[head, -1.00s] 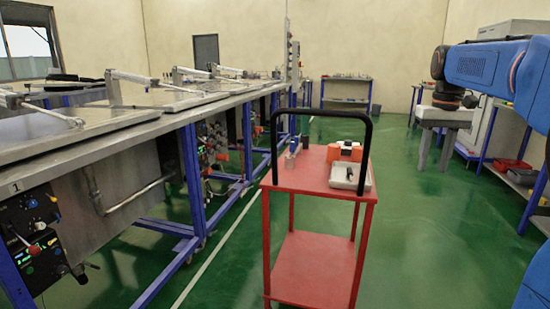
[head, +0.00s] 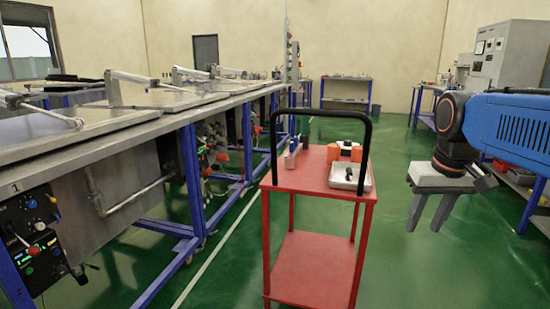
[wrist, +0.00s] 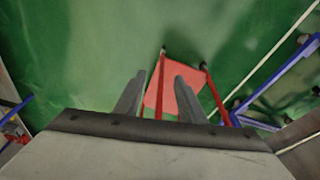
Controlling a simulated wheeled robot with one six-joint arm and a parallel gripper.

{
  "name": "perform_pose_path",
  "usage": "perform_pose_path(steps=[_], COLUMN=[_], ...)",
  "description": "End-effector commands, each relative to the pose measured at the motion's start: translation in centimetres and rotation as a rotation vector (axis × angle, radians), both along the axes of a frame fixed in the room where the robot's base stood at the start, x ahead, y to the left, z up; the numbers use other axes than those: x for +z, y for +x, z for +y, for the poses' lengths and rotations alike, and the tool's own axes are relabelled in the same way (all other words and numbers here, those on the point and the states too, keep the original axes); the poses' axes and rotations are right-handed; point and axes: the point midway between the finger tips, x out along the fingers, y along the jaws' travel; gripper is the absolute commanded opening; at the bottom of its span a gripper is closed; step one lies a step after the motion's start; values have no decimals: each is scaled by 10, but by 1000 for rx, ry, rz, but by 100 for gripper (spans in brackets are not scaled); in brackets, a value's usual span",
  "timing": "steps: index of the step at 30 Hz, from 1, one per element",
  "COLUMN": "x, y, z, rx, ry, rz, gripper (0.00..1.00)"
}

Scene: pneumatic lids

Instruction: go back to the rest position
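My gripper (head: 430,212) hangs from my blue arm at the right of the head view, fingers pointing down over the green floor. Its two grey fingers stand apart with nothing between them. The wrist view also shows the gripper (wrist: 160,95) open and empty, with the floor and part of a red cart below it. In the head view it is to the right of the red cart and clear of it.
The red cart (head: 318,178) with a black handle stands in the middle, carrying a white tray (head: 350,179) and an orange-and-black item (head: 345,151). A long bench with lids (head: 100,140) runs along the left. Grey cabinets (head: 500,55) stand at the back right. Green floor is open between.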

Motion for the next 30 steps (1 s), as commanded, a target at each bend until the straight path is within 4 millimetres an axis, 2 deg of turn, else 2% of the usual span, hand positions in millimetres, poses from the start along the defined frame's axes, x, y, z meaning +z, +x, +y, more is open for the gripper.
perform_pose_path(steps=[1, 6, 15, 21, 30], x=[-10, -46, -113, -137, -140], y=[-15, -56, -117, -134, -136], z=[6, 22, 41, 45, 46], rx=[8, 29, 61, 69, 70], ry=[-1, -2, 3, 7, 7], rz=[-17, -72, -160, -188, -191], gripper=[36, 36, 36, 36, 36])
